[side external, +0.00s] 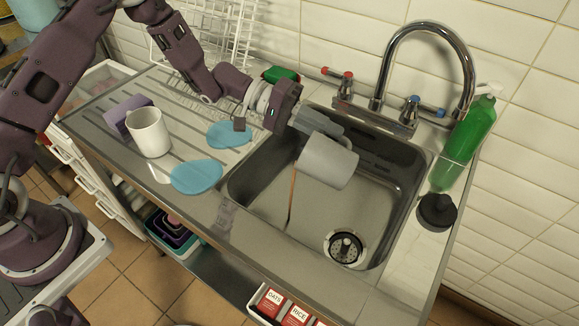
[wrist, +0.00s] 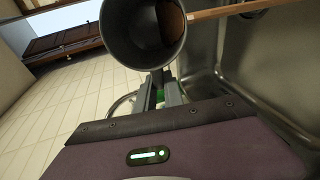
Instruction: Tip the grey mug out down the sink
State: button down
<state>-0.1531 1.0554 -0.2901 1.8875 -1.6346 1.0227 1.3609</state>
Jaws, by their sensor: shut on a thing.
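The grey mug (side external: 327,162) is tilted over the sink basin (side external: 270,203), its mouth toward the lower left. A thin brown stream (side external: 291,200) runs from its mouth down to the basin floor, left of the drain (side external: 345,247). My gripper (side external: 317,124) is shut on the mug and holds it above the basin. In the wrist view the mug (wrist: 118,35) shows from its open end, with brown liquid (wrist: 172,22) inside and the stream (wrist: 230,10) leaving to the right. The gripper's fingers (wrist: 158,90) also show there, against the mug.
A white mug (side external: 149,132), a purple sponge-like block (side external: 122,117) and two blue flat pieces (side external: 196,177) lie on the drainboard. The tap (side external: 428,30) arches behind the basin. A green bottle (side external: 466,140) and a black round object (side external: 436,211) stand at the right.

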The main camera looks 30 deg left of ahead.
jog(key=shift+a+r+h, duration=0.15)
jog(key=shift+a+h, duration=0.4)
jog(key=shift+h, duration=0.05)
dwell(0.3)
jog(key=shift+s+a+r+t+h+b, duration=0.1)
jog(key=shift+a+r+t+h+b, duration=0.1)
jog(key=shift+h, duration=0.35)
jog(key=shift+s+a+r+t+h+b, duration=0.1)
jog(key=shift+a+h+b, duration=0.05)
jog(key=shift+h, duration=0.4)
dwell(0.6)
jog(key=shift+d, duration=0.1)
jog(key=d+y, duration=0.1)
jog(key=y, duration=0.2)
jog(key=d+f+y, duration=0.1)
jog(key=shift+w+d+f+g+y, duration=0.1)
jog(key=shift+w+d+g+y, duration=0.2)
jog(key=shift+g+y, duration=0.1)
jog(key=shift+a+f, duration=0.1)
jog(key=shift+a, duration=0.05)
jog(key=shift+d+f+y, duration=0.25)
jog(key=shift+d+y, duration=0.15)
jog(key=shift+y, duration=0.6)
jog(key=w+d+f+g+y, duration=0.1)
jog(key=d+f+y, duration=0.3)
jog(key=y, duration=0.7)
jog(key=d+g, duration=0.1)
jog(key=d, duration=0.1)
jog(key=shift+w+d+f+p, duration=0.15)
jog(key=shift+d+p, duration=0.15)
